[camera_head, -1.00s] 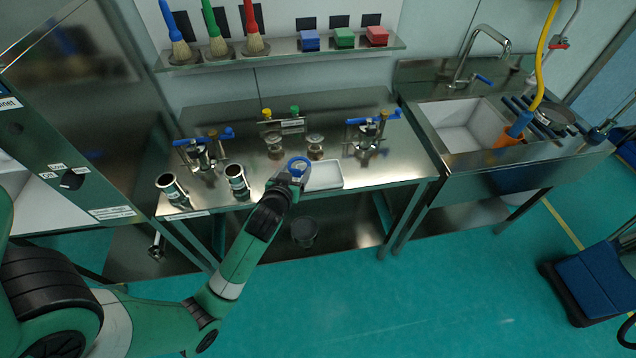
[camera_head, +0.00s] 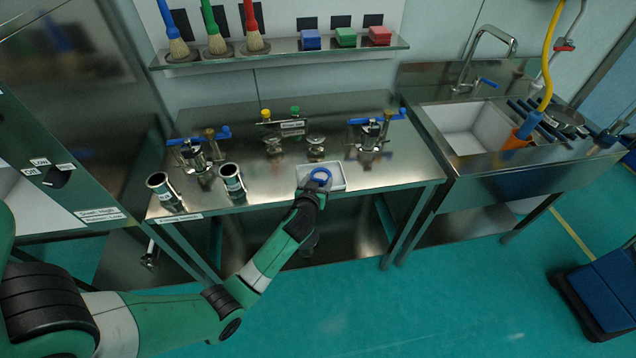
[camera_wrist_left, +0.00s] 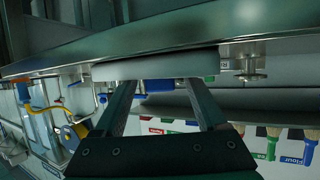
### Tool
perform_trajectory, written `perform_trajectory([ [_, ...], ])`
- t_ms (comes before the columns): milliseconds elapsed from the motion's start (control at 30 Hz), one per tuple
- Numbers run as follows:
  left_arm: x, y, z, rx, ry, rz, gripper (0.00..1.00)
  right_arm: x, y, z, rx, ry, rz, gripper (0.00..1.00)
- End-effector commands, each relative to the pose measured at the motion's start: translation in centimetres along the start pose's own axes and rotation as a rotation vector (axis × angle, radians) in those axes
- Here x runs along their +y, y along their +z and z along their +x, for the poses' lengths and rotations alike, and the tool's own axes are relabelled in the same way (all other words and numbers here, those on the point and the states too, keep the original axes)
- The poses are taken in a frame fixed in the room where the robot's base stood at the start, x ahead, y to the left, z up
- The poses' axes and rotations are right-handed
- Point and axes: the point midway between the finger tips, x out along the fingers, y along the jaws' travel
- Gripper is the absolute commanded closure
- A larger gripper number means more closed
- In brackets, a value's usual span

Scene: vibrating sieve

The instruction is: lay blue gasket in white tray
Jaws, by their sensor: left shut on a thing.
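Whether the gasket touches the tray floor I cannot tell. In the left wrist view the two fingers (camera_wrist_left: 162,86) reach up toward a pale slab, probably the tray (camera_wrist_left: 155,66). My right gripper is not in view.
Two metal cups (camera_head: 232,181) stand left of the tray on the table. Two small metal parts (camera_head: 316,147) and a clamp device with a blue handle (camera_head: 371,132) stand behind it. A sink (camera_head: 470,130) is at the right. The table right of the tray is clear.

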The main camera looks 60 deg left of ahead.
Motion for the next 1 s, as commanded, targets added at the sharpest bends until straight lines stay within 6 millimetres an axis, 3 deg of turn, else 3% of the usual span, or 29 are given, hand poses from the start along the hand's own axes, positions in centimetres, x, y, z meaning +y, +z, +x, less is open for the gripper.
perform_trajectory([
  [167, 0.0, 0.4, 0.1, 0.000, 0.000, 0.000, 0.79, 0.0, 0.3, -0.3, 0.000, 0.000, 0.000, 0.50],
  [200, 0.0, 0.2, 0.1, 0.000, 0.000, 0.000, 0.21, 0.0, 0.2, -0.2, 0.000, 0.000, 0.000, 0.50],
  [333, 0.0, 0.2, 0.1, 0.000, 0.000, 0.000, 0.00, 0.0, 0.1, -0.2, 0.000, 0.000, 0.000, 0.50],
  [667, 0.0, -0.3, -0.1, 0.000, 0.000, 0.000, 0.00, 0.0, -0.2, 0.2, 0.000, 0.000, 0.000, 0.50],
  [767, 0.1, -0.2, -1.5, 0.000, 0.002, 0.001, 0.00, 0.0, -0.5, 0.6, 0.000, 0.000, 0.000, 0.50],
  [1000, 0.1, -0.3, -7.3, 0.000, 0.004, 0.002, 0.00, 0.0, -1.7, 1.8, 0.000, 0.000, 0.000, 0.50],
])
